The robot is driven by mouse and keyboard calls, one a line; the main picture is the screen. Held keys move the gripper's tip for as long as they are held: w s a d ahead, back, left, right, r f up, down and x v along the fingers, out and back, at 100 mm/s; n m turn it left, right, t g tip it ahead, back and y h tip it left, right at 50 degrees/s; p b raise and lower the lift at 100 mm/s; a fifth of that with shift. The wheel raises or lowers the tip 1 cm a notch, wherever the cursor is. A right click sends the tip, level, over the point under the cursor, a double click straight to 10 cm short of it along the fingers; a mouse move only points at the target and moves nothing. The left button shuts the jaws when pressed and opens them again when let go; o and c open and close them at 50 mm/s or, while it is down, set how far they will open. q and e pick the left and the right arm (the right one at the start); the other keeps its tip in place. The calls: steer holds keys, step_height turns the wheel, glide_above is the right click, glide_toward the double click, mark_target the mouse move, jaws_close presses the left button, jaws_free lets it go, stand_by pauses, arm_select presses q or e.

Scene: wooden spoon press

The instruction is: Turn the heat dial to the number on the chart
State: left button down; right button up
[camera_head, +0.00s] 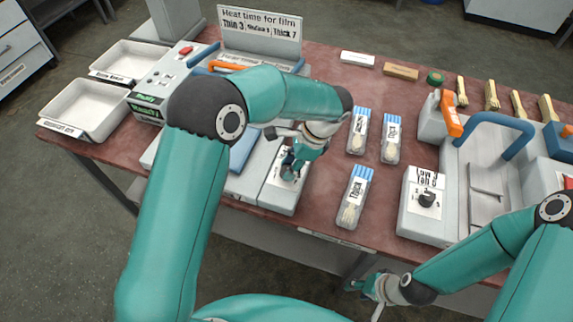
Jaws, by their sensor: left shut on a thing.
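The chart (260,30) stands upright at the back and reads "Heat time for film, Thin 3, Medium 5, Thick 7". My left gripper (290,170) points down at the white front panel (280,196) of the left machine. It is shut on what seems to be the heat dial; the fingers hide the dial and its setting. Packs labelled "Thick" (358,130) lie right of this gripper. My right gripper (362,292) is open and empty, low in front of the table's front edge.
A second machine (490,180) with a black knob (427,199) on its white panel stands at right. Two white trays (85,108) and a control box (165,82) are at left.

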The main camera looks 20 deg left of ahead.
arm_select(q)
steer(key=m, duration=0.2)
steer(key=m+t+b, duration=0.1)
steer(key=m, duration=0.1)
steer(key=shift+s+a+m+t+y, duration=0.1)
steer(key=shift+s+m+t+y, duration=0.1)
steer(key=shift+m+t+y, duration=0.1)
steer(key=shift+m+t, duration=0.6)
steer(key=shift+m, duration=0.9)
steer(key=c, duration=0.8)
jaws_free()
steer(key=v, duration=1.2)
steer(key=shift+s+a, duration=0.1)
steer(key=shift+a, duration=0.05)
